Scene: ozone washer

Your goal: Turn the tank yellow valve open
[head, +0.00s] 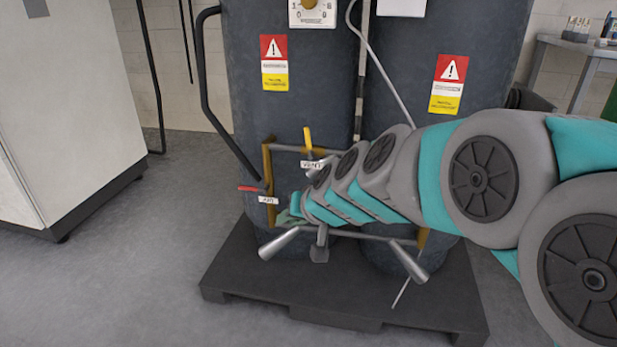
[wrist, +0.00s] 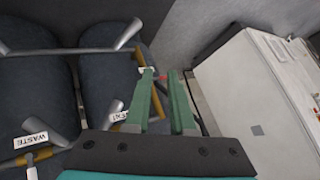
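The yellow valve handle (head: 308,138) stands upright on the cross pipe in front of the two dark tanks (head: 296,110), above a small white label (head: 312,164). My gripper (head: 284,216) is low and left of the yellow handle, apart from it, in front of the left tank; my arm partly hides it. In the wrist view my gripper (wrist: 163,73) shows two green fingers spread apart with a gap between them. A red valve handle (head: 248,188) sticks out left of the brass pipe; red also shows near the fingertips in the wrist view (wrist: 163,77). I cannot tell whether they touch it.
The tanks stand on a black pallet (head: 345,300). Grey angled pipes (head: 280,243) project at the bottom front. A black hose (head: 203,85) bends along the left. A white cabinet (head: 65,100) stands at the left, with clear floor between. A table (head: 585,46) is at the back right.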

